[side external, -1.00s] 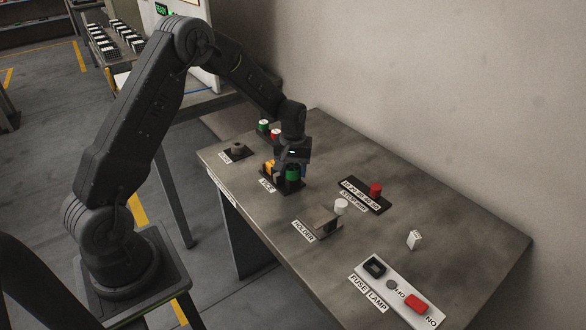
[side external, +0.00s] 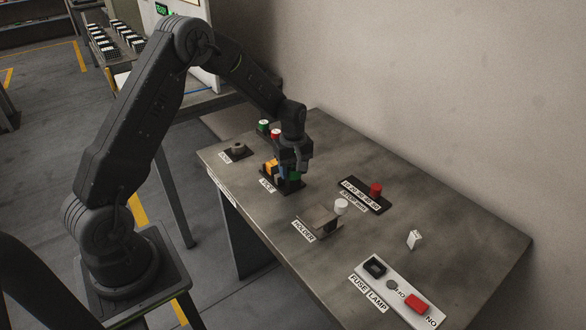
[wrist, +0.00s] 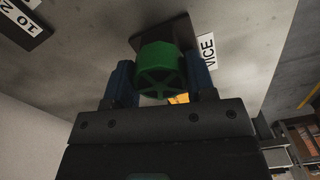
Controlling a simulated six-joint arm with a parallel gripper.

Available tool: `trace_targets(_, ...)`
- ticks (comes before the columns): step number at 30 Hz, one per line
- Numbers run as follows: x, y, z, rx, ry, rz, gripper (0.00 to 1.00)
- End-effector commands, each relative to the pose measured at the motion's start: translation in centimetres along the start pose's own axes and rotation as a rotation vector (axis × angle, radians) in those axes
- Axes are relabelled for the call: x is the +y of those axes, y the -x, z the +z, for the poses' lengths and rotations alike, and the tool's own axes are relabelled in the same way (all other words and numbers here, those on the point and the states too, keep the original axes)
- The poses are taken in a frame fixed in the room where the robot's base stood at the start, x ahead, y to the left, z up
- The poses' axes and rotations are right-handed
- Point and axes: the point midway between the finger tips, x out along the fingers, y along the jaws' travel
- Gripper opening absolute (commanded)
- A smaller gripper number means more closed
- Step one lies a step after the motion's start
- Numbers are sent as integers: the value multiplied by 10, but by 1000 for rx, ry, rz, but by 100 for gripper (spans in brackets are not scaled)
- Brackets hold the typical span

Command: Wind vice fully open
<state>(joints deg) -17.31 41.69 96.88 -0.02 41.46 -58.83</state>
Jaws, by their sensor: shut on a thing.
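The vice (side external: 271,167) stands on a dark base plate behind its VICE label, with an orange body. Its green handwheel (side external: 295,175) faces my wrist camera, and its spoked face (wrist: 158,75) shows in the wrist view. My gripper (side external: 287,171) is at the handwheel. In the wrist view my gripper (wrist: 158,82) has one blue finger on each side of the wheel, shut on it. Most of the vice body is hidden behind the wheel and gripper there, so the jaw gap cannot be seen.
Green and red round parts (side external: 269,129) stand close behind the gripper. A grey knob on a dark plate (side external: 237,150) is to the left. The holder (side external: 320,222) with a white cap is in front right. A red knob (side external: 375,190) and the fuse lamp panel (side external: 378,290) are farther right.

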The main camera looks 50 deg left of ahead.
Motion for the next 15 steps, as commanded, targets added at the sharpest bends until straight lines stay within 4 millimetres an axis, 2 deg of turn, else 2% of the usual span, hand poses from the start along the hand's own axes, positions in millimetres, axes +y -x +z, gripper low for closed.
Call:
trace_targets(10, 0, 0, -1, 2, 1, 2, 27)
trace_targets(11, 0, 0, -1, 2, 1, 2, 52)
trace_targets(15, 0, 0, 0, 2, 1, 2, 66)
